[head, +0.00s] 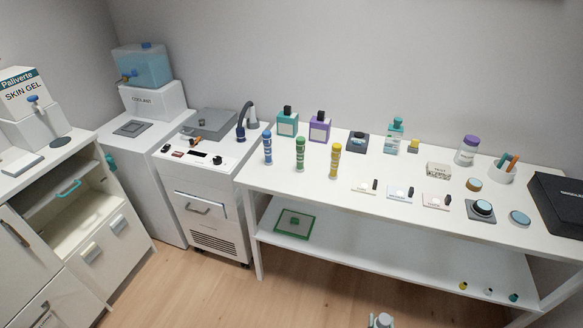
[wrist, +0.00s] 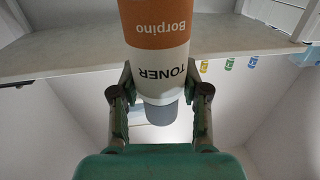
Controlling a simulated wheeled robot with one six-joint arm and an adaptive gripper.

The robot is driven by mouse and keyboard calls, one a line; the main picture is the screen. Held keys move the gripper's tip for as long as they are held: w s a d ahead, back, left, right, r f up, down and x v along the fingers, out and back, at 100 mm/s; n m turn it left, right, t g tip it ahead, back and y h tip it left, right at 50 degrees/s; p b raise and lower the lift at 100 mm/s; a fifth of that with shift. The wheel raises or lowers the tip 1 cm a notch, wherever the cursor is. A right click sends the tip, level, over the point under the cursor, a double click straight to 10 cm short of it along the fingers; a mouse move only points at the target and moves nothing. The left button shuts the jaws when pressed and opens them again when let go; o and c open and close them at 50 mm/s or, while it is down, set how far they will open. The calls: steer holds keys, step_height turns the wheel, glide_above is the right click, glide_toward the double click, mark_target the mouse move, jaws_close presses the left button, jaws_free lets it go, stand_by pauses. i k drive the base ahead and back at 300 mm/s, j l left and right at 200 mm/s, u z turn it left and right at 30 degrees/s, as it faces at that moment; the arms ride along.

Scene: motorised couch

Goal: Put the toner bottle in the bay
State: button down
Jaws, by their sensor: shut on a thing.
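The toner bottle (wrist: 158,45) is in the wrist view, white with an orange band and a grey end (wrist: 161,112). Its "Borpino" and "TONER" lettering appears upside down. My gripper (wrist: 159,78) is shut on it, with one finger on either side. The far part of the bottle is cut off by the top edge of the picture. The head view does not show the bottle. No place there is labelled as the bay. An open white cabinet compartment (head: 76,232) shows at the left, but I cannot tell whether it is the bay.
A long white table (head: 330,185) carries several bottles, tubes and small devices. A green-framed square (head: 293,223) lies on its lower shelf. A white machine (head: 204,205) and a coolant tank (head: 142,66) stand left of it. The wooden floor (head: 215,297) in front is mostly clear.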

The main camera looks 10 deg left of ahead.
mark_target(81, 227)
steer(key=i+j+u, duration=0.1)
steer(key=u, duration=0.3)
steer(key=i+j+u, duration=0.1)
steer(key=u, duration=0.3)
steer(key=i+u, duration=0.2)
steer(key=u, duration=0.2)
steer(key=i+u, duration=0.15)
steer(key=u, duration=0.2)
steer(key=i+l+u, duration=0.15)
steer(key=i, duration=0.35)
steer(key=i+l+u, duration=0.15)
steer(key=i, duration=0.3)
steer(key=i+l+u, duration=0.15)
steer(key=i+l, duration=0.15)
steer(key=i, duration=0.2)
steer(key=i+l+u, duration=0.15)
steer(key=i+l, duration=0.15)
steer(key=i, duration=0.15)
